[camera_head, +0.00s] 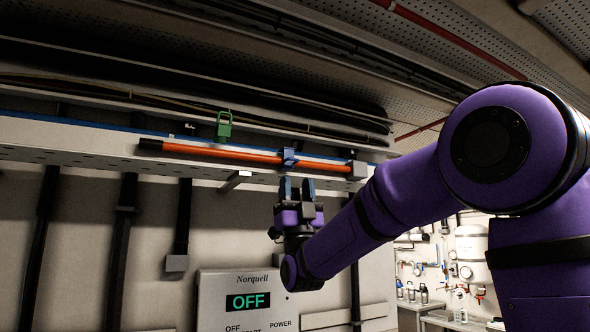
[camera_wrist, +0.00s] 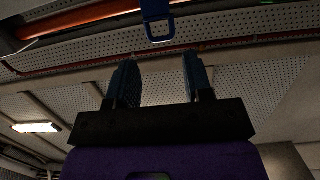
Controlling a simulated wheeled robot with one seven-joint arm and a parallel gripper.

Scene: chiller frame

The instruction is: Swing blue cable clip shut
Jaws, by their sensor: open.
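The blue cable clip (camera_head: 288,158) sits on the orange cable (camera_head: 225,152) that runs along the tray's edge, near the cable's right end. In the wrist view the clip (camera_wrist: 157,22) hangs at the top centre as a blue loop, ahead of my fingertips. My gripper (camera_head: 297,188) is just below the clip in the head view, fingers pointing up. In the wrist view my gripper (camera_wrist: 157,80) shows its two dark fingers apart with nothing between them. I cannot tell how far the clip is swung open.
A green clip (camera_head: 223,126) stands on the tray edge to the left. A grey block (camera_head: 357,170) is at the cable's right end. A bracket (camera_head: 235,180) juts out below the tray. A Norquell panel (camera_head: 248,300) reading OFF is on the wall below.

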